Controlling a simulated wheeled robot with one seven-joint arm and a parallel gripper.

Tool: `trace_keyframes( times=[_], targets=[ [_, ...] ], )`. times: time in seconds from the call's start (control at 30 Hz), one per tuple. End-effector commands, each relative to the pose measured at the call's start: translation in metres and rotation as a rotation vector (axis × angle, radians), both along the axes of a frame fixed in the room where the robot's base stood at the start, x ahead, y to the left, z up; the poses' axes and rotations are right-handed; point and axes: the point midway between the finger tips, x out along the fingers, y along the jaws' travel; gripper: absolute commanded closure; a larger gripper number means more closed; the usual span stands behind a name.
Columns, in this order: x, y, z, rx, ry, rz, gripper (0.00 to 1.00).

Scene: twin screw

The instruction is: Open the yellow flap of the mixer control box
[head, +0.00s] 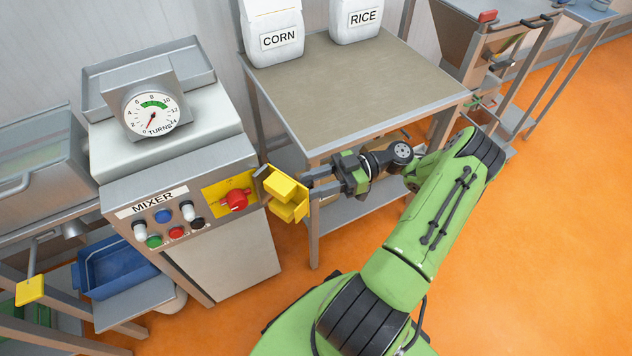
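The mixer control box (180,176) is a grey panel labelled MIXER, at the left of the head view. Its yellow plate (215,192) with a red knob (234,201) is exposed. The yellow flap (285,188) stands swung out to the right of the plate, with yellow blocks on its face. My gripper (308,183) comes from the right, at the flap's outer right edge. Its two dark fingers look spread apart. Whether a fingertip touches the flap is unclear at this size.
A steel table (370,95) with CORN (278,40) and RICE (360,20) bags stands behind my gripper. A turns dial (152,113) sits on the mixer. A blue bin (112,266) is at lower left. Orange floor is clear on the right.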

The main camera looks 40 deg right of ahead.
Motion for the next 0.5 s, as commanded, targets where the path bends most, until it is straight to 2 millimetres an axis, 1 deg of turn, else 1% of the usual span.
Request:
trace_keyframes(
  times=[0.17, 0.27, 0.5],
  targets=[
    [-0.001, -0.001, 0.000, -0.001, 0.000, 0.000, 0.62],
    [-0.003, -0.007, 0.000, 0.000, -0.002, -0.001, 0.62],
    [-0.016, -0.049, 0.001, 0.003, -0.008, -0.007, 0.62]
  ],
)
